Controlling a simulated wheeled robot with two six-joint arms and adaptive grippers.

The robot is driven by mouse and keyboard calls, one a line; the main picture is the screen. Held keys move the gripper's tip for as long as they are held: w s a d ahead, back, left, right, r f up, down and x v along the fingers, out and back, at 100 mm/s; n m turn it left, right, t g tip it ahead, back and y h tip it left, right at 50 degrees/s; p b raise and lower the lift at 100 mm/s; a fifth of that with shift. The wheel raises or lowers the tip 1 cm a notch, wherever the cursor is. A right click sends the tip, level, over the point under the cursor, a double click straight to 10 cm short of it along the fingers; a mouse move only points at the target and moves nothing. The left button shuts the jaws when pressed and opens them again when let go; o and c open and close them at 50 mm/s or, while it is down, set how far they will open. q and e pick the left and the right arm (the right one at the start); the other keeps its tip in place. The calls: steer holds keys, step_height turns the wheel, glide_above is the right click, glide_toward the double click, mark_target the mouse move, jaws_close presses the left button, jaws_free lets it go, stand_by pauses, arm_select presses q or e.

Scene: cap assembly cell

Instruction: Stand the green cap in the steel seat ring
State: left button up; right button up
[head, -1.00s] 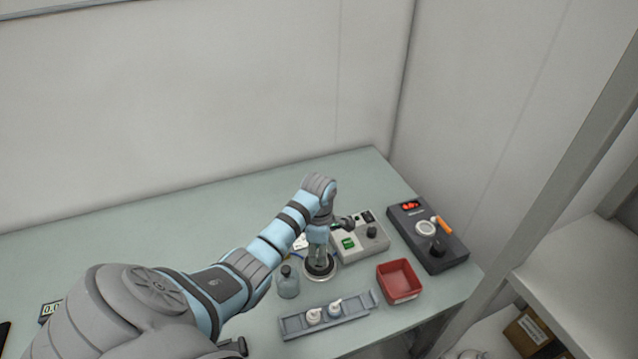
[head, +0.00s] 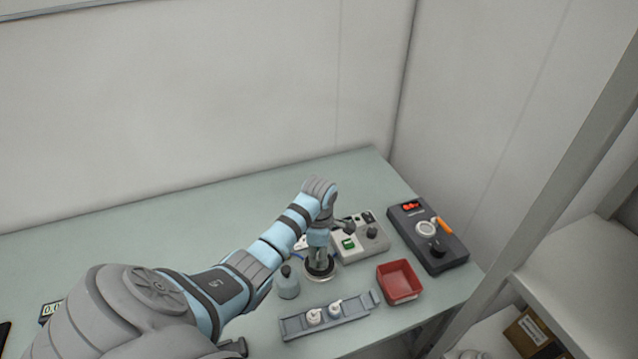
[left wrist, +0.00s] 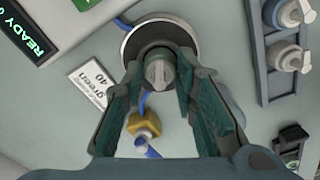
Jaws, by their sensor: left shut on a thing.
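My left gripper (head: 319,265) points down over the steel seat ring (head: 321,277) on the table. In the left wrist view its two green-padded fingers (left wrist: 160,75) are shut on the green cap (left wrist: 158,73), which shows as a short, dull grey-green, ridged piece between the fingertips. The steel seat ring (left wrist: 130,47) shows right behind the cap, as a bright rim around a dark middle. I cannot tell whether the cap touches the ring or sits in it. In the head view the fingers hide the cap. My right gripper is not in view.
A bottle (head: 288,284) stands close left of the ring. A grey tray (head: 355,309) with two white-topped pieces lies in front. A red bin (head: 415,291), a control box (head: 374,246) and a dark device (head: 445,262) stand to the right. A label (left wrist: 90,82) and a blue cable lie by the ring.

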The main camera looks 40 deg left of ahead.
arm_select(q)
steer(key=shift+f, duration=0.1)
steer(key=o, duration=0.8)
steer(key=shift+c, duration=0.2)
steer(key=shift+r, duration=3.55)
